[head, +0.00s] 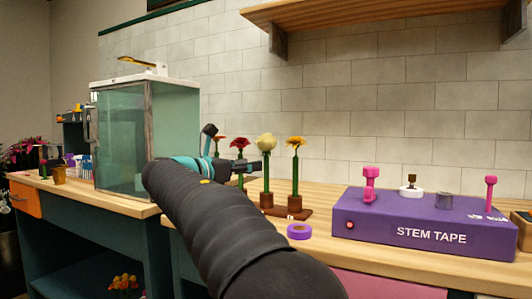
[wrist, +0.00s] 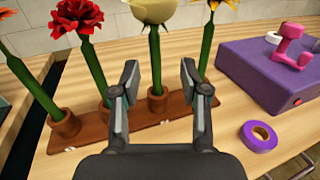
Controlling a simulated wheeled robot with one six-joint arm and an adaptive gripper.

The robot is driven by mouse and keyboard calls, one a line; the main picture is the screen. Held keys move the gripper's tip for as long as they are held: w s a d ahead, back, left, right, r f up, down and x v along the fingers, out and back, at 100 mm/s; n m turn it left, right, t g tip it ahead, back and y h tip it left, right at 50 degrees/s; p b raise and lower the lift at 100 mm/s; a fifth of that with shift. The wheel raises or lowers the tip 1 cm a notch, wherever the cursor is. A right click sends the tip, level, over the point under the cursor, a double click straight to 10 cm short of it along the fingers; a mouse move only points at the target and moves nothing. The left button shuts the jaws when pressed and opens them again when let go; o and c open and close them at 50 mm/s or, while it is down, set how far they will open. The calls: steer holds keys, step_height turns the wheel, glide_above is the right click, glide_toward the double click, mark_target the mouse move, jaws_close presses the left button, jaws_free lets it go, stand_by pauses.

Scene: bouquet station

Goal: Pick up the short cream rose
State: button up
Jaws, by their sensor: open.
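The cream rose (head: 265,143) stands upright on a green stem in a brown cup of the wooden flower rack (head: 302,214). It is the only cream bloom in view. In the wrist view the cream rose (wrist: 153,10) is cut off at the top, and its stem rises from a cup just beyond my fingers. My gripper (wrist: 159,78) is open, with one finger on either side of the stem as seen there. In the head view my gripper (head: 258,165) is beside the stem; I cannot tell whether it touches.
A red flower (wrist: 78,18) stands left of the rose and an orange-yellow flower (head: 295,142) right, both close. Another flower (head: 219,132) is further left. A purple tape roll (head: 299,231) and purple stem tape box (head: 430,228) are right. A glass cabinet (head: 125,140) stands left.

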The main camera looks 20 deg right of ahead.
mark_target(265, 163)
steer(key=shift+w+x, duration=0.15)
steer(key=shift+x, duration=1.9)
steer(key=shift+w+x, duration=0.15)
steer(key=shift+x, duration=1.85)
steer(key=shift+a, duration=0.15)
jaws_close()
